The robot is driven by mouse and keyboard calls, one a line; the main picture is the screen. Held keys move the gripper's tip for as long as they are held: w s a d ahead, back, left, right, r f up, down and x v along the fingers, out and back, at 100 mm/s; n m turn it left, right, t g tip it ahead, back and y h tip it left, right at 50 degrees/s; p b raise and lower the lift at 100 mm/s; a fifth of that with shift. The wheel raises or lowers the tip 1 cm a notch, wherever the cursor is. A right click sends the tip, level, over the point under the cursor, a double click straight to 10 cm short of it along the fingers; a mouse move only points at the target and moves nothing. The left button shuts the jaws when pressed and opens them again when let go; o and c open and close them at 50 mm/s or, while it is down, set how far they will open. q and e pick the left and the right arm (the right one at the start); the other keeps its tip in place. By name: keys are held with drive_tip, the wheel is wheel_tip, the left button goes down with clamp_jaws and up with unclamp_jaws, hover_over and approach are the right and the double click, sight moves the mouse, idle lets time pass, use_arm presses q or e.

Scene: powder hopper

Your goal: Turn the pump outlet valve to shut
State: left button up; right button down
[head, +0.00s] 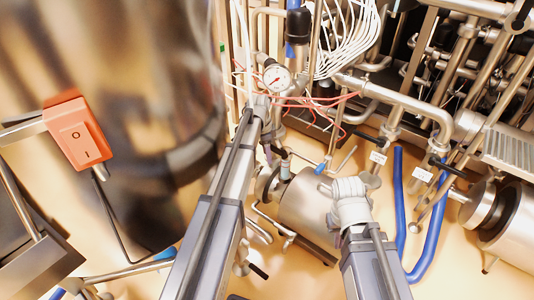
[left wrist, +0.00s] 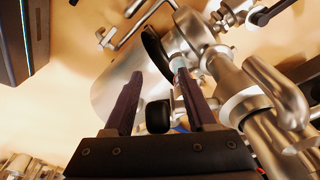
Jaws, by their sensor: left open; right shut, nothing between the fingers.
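The steel pump (head: 308,205) lies on the tan floor at the middle of the head view, and its cylinder also shows in the left wrist view (left wrist: 112,92). A pipe fitting with a teal band (head: 285,166) rises at its left end. My left gripper (head: 271,155) is over this end, pointing down. In the left wrist view its fingers (left wrist: 156,85) are apart. A rounded black handle end (left wrist: 158,116) shows between them, with no clear contact. I cannot tell the valve's setting. My right arm's wrist is right of the pump; its gripper is hidden.
A pressure gauge (head: 277,78) and thin red wires stand behind my left arm. Dense steel pipework fills the back right. Blue hoses (head: 398,200) run right of the pump. A large steel tank (head: 150,90) and an orange switch box (head: 77,133) are at left.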

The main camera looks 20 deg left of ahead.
use_arm(q)
drive_tip(key=shift+r, duration=0.1)
drive_tip(key=r+p, duration=0.7)
drive_tip(key=shift+s+a+r+p, duration=0.25)
drive_tip(key=shift+a+r+p, duration=0.1)
drive_tip(key=shift+a+p, duration=0.05)
drive_tip(key=shift+f, duration=0.1)
